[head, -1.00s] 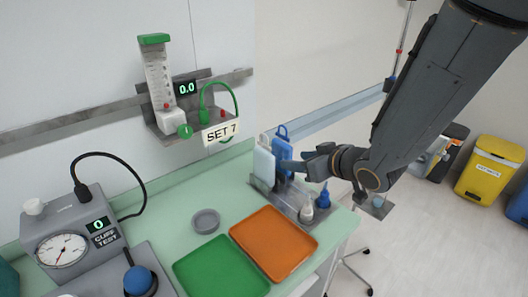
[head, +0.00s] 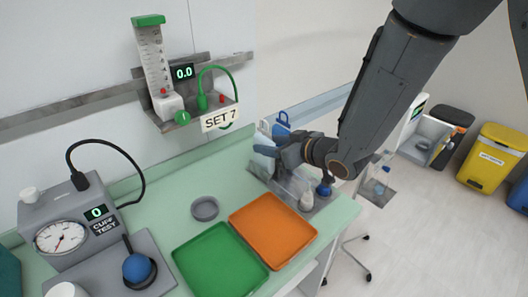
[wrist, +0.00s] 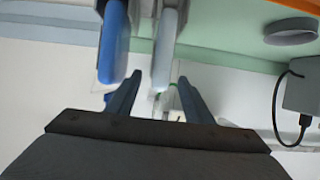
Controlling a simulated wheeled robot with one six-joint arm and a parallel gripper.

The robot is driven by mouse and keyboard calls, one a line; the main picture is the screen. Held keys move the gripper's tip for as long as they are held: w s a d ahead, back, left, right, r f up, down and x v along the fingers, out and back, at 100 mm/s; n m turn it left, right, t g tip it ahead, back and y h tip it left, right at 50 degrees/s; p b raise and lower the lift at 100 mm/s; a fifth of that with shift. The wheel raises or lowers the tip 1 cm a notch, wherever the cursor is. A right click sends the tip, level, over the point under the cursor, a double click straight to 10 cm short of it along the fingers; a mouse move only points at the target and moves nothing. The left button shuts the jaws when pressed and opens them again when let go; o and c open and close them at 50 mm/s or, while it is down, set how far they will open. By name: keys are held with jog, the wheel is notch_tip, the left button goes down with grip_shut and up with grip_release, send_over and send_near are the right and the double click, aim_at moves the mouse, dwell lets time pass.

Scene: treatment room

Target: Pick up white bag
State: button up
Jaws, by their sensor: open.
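The white bag (head: 263,128) stands upright in a grey rack at the back right of the green bench, mostly hidden behind my gripper (head: 264,150) in the head view. A blue bag (head: 281,124) with a loop on top stands beside it. In the wrist view, my gripper (wrist: 160,79) is open. The white bag (wrist: 166,38) lines up with the gap between its fingers, and the blue bag (wrist: 113,45) is just left of that gap. I cannot tell whether a finger touches either bag.
The rack also holds a small white bottle (head: 306,201) and a blue-topped one (head: 324,188). An orange tray (head: 273,232), a green tray (head: 220,262) and a grey dish (head: 205,208) lie in front. A flowmeter shelf (head: 190,110) is mounted on the wall.

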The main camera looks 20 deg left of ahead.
jog(key=shift+p+x, duration=0.55)
jog(key=shift+x, duration=1.25)
jog(key=shift+d, duration=0.1)
grip_shut()
